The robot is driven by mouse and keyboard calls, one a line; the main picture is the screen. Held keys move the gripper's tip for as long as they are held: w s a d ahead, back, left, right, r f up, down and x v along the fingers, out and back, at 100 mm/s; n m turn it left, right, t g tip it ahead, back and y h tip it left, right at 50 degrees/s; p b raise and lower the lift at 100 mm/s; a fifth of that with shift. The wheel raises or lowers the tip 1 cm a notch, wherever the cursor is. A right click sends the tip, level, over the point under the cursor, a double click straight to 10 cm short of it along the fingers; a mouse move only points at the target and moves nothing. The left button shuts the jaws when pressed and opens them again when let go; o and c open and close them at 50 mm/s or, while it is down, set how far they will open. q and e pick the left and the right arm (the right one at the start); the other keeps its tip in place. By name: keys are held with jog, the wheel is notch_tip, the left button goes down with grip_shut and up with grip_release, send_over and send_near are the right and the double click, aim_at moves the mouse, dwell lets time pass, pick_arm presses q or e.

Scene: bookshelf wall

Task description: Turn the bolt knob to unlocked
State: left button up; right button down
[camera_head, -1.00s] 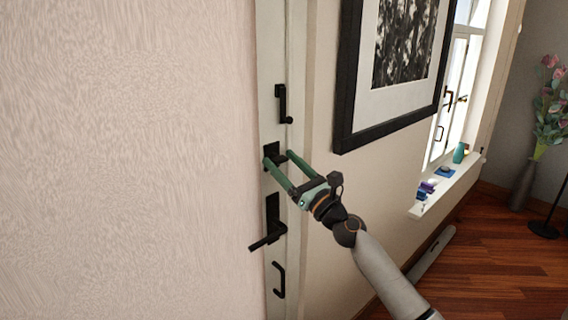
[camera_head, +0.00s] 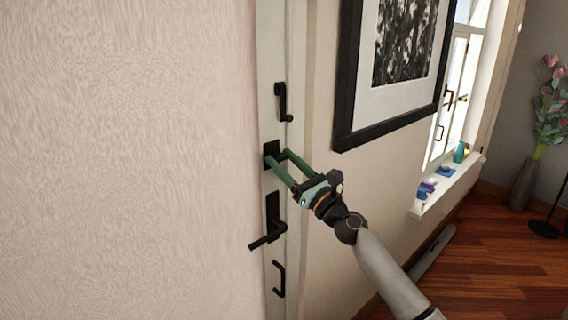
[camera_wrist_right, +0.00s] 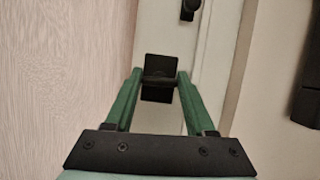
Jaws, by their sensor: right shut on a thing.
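The black bolt knob (camera_wrist_right: 158,78) sits on a dark square plate (camera_wrist_right: 160,63) on the pale door (camera_wrist_right: 177,31). In the wrist view the knob lies crosswise between the two green fingertips. My right gripper (camera_head: 278,157) is shut on the knob, with one finger on each side. In the head view the fingers partly cover the knob, and its exact angle is hard to tell. My left gripper is not in view.
A black lever handle (camera_head: 268,238) and a pull handle (camera_head: 279,279) are below the bolt. A black latch (camera_head: 283,101) is above it. A framed picture (camera_head: 342,105) hangs on the wall right of the door. A windowsill (camera_head: 448,188) with small items is farther right.

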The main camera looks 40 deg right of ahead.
jog(key=n+g+y+b, duration=0.1)
jog(key=n+y+b, duration=0.1)
jog(key=n, duration=0.2)
jog(key=n+g+y+b, duration=0.1)
jog(key=n+y+b, duration=0.1)
jog(key=n, duration=0.3)
jog(key=n+g+y+b, duration=0.1)
jog(key=n+y+b, duration=0.1)
jog(key=n, duration=0.3)
jog(key=shift+d+b, duration=0.15)
jog(key=shift+b, duration=0.15)
jog(key=shift+n+g, duration=0.5)
jog(key=shift+n, duration=0.6)
jog(key=n+g, duration=0.1)
jog(key=n, duration=0.2)
jog(key=shift+r, duration=0.15)
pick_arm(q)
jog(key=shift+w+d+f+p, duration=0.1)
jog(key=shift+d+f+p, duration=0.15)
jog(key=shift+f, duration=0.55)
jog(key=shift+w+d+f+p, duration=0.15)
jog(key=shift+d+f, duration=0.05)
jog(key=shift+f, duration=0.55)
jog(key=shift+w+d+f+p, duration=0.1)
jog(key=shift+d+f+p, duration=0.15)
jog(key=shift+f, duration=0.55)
pick_arm(e)
jog(key=shift+n+g, duration=0.7)
jog(key=shift+n, duration=0.5)
